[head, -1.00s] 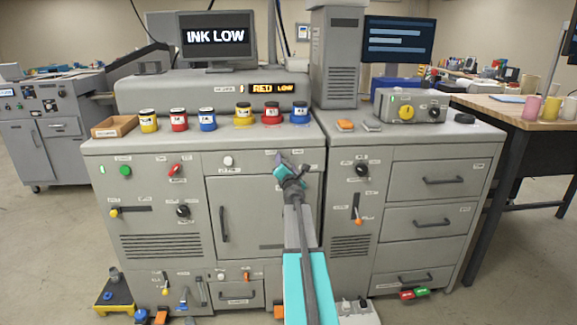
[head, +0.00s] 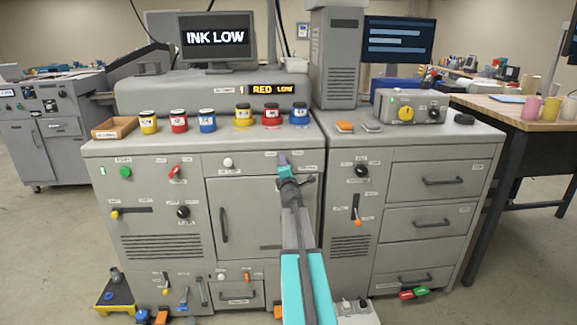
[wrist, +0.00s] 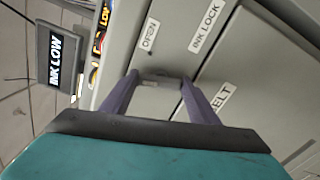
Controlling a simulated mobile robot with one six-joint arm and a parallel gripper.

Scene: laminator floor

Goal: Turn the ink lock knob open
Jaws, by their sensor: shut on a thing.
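My gripper (head: 283,158) reaches the upper right of the grey cabinet front, above the large door. In the wrist view my gripper (wrist: 160,84) has its two purple fingers on either side of a small grey piece, the ink lock knob (wrist: 160,77), and is shut on it. The knob is mostly hidden by the fingers, and its exact angle cannot be told. An "OPEN" label (wrist: 150,35) and an "INK LOCK" label (wrist: 207,26) are on the panel beyond the fingertips. In the head view the knob is hidden behind my gripper.
Several ink jars, such as a red one (head: 271,117), stand on the cabinet top above. The monitor (head: 215,38) reads "INK LOW". The large door (head: 250,215) lies below my gripper. A white button (head: 228,162) is to its left.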

